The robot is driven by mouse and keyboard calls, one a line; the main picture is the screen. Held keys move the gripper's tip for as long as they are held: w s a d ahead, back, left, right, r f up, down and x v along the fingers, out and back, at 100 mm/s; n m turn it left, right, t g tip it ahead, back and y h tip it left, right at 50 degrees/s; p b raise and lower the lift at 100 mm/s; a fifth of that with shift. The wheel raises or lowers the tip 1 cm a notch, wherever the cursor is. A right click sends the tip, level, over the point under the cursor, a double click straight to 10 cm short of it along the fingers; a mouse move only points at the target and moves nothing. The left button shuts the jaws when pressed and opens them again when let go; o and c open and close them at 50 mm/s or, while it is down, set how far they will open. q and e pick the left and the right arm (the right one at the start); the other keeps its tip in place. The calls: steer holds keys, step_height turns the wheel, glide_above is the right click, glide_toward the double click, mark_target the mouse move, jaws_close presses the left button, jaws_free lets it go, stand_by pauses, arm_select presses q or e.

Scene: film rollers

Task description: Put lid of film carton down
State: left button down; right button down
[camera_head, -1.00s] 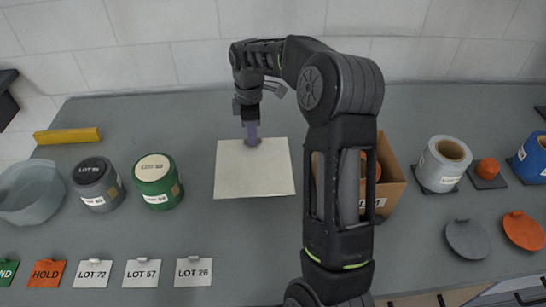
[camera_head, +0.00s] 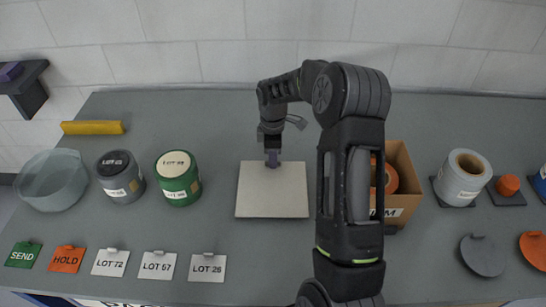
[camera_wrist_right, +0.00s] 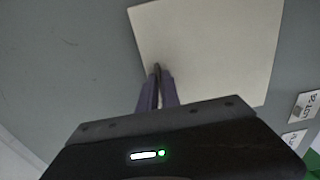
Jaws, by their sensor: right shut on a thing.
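The lid (camera_head: 272,195) is a flat cream square, seen over the bench left of my right arm. It also shows in the right wrist view (camera_wrist_right: 215,45). I cannot tell whether the lid touches the bench. The film carton (camera_head: 400,170) is an open brown box with an orange-rimmed roll inside, partly hidden behind my right arm. My left gripper is out of view.
A dark can (camera_head: 120,178), a green can (camera_head: 178,180) and a translucent bowl (camera_head: 50,182) stand to the left. Several label cards line the front, including LOT 26 (camera_head: 207,267). A white roll (camera_head: 463,178) and a grey disc (camera_head: 482,256) are at right.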

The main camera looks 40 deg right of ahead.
steer(key=c, duration=2)
jaws_free()
steer(key=shift+f, duration=0.15)
steer(key=o, duration=0.4)
steer(key=shift+o, duration=0.2)
steer(key=shift+r, duration=0.45)
step_height(320, 180, up, 12)
steer(key=b, duration=0.1)
steer(key=shift+f+b, duration=0.25)
steer(key=shift+b, duration=0.05)
